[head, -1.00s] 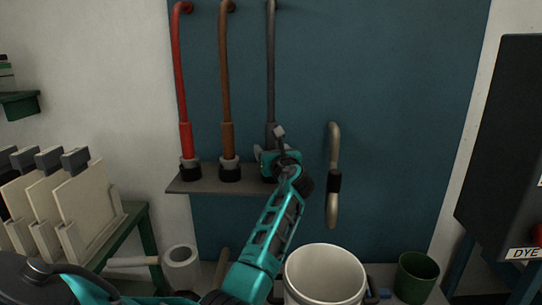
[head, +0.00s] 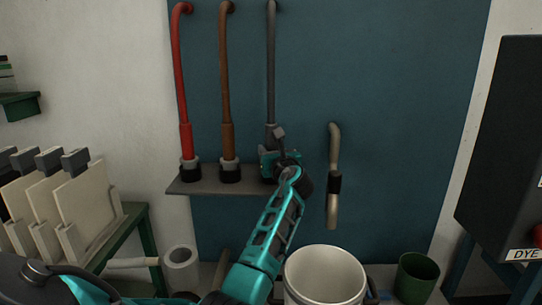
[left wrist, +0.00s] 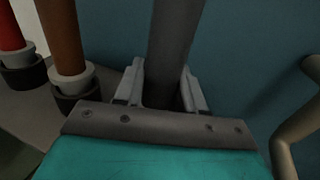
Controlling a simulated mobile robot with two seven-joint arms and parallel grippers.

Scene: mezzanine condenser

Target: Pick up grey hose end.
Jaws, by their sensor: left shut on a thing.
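The grey hose (head: 271,75) hangs down the blue panel at the right of three hoses. Its thick lower end (head: 271,135) runs down behind my left gripper (head: 275,158). In the left wrist view the grey hose (left wrist: 174,45) passes between the two fingers of the left gripper (left wrist: 162,88), which is shut on it. The lowest tip of the hose is hidden by the gripper body. My right gripper is in neither view.
Red (head: 181,90) and brown (head: 226,90) hoses stand in cups on a grey shelf (head: 205,187) to the left. A bent beige pipe (head: 333,150) hangs at the right. A white bucket (head: 325,275) and green cup (head: 415,275) stand below.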

